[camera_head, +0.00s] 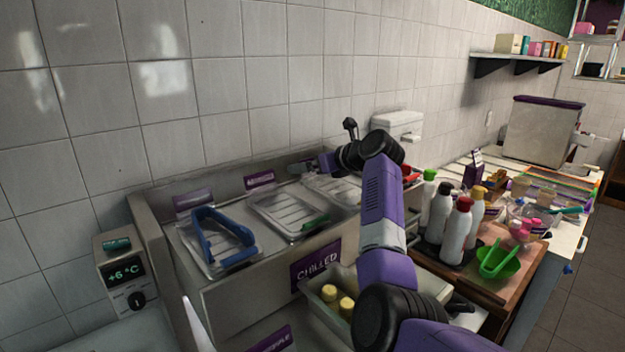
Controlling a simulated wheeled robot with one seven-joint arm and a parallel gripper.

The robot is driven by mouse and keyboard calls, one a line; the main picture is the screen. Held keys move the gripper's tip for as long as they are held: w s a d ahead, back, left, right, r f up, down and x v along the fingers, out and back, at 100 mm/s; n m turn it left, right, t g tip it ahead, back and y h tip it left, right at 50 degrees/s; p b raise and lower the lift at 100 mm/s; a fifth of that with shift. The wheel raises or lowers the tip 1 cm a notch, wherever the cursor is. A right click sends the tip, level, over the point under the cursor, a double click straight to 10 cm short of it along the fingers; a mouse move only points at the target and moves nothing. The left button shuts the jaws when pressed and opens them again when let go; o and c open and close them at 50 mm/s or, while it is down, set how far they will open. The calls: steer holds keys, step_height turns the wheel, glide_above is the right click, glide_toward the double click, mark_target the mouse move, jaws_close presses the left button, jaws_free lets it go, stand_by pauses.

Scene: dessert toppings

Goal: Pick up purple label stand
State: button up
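Several purple label stands show. One small purple label (260,180) stands behind the middle clear tray, and another (194,199) stands behind the left tray. A taller purple stand (473,167) is on the right counter. I cannot tell which one the task means. My arm reaches up from the lower right and bends over the chilled unit. My gripper (312,166) is at the back of the unit, right of the middle label and apart from it. It is small and dark, so its opening and anything between its fingers cannot be made out.
Clear trays (290,228) sit in the unit; a blue-handled item (222,240) lies on the left one. A purple CHILLED sign (316,264) is on the front. Bottles (460,230) and a green bowl (499,261) crowd the right counter. The tiled wall is close behind.

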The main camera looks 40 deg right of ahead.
steer(key=shift+w+f, duration=0.1)
steer(key=shift+w, duration=0.2)
steer(key=c, duration=1.5)
steer(key=shift+o, duration=0.2)
step_height(320, 180, up, 20)
steer(key=b, duration=0.3)
